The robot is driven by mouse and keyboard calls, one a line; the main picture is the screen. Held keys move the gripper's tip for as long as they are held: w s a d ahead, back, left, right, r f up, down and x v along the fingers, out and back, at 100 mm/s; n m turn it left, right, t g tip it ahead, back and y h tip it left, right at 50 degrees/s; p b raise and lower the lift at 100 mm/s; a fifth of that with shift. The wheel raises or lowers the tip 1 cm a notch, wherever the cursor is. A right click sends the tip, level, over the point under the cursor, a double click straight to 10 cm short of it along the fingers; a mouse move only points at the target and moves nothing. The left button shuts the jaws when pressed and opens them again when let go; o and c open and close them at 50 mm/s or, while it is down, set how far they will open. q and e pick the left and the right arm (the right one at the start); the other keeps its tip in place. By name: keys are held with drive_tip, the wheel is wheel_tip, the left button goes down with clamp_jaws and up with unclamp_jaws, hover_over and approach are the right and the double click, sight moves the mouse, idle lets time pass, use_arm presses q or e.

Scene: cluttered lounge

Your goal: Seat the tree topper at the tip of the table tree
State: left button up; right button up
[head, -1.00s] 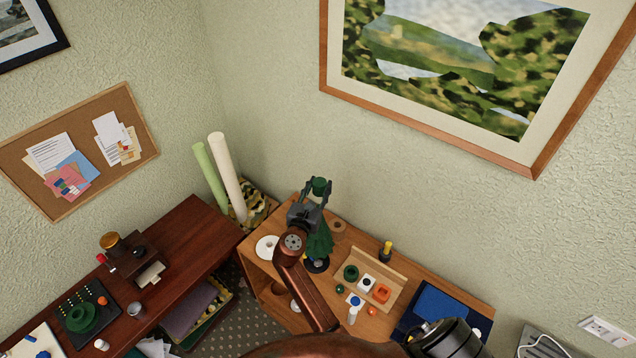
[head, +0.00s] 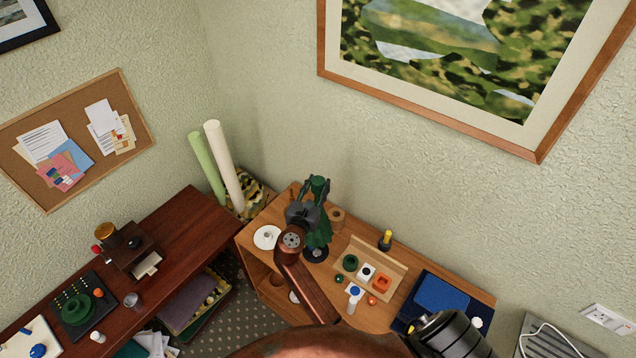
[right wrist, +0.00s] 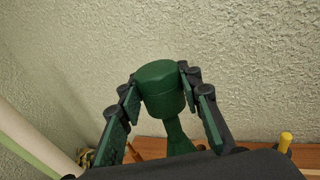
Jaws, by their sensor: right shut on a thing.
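The tree topper (right wrist: 158,88) is a dark green piece with a broad rounded cylindrical top. My right gripper (right wrist: 157,80) is shut on it, a finger on each side. In the head view the topper (head: 319,184) shows between the fingertips of my right gripper (head: 317,188). The dark green table tree (head: 319,234) stands upright on a dark round base on the wooden cabinet, just below the gripper. Its tip is hidden behind the gripper and wrist. I cannot tell whether topper and tip touch.
A wooden tray (head: 391,260) with small green, white and orange parts lies right of the tree. A white disc (head: 266,237) lies left of it. A yellow-topped peg (head: 386,240) stands behind the tray. Two tall rolls (head: 222,165) stand in the corner. The wall is close behind.

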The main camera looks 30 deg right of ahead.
sight(317, 196)
drive_tip(key=shift+f, duration=0.3)
drive_tip(key=shift+r+p, duration=0.1)
drive_tip(key=shift+p, duration=0.8)
idle(1.5)
drive_tip(key=shift+f+b, duration=1.4)
drive_tip(key=shift+f, duration=0.95)
drive_tip(key=o, duration=1.1)
drive_tip(key=shift+r, duration=0.1)
wheel_tip(317, 196, up, 10)
drive_tip(key=shift+f, duration=0.1)
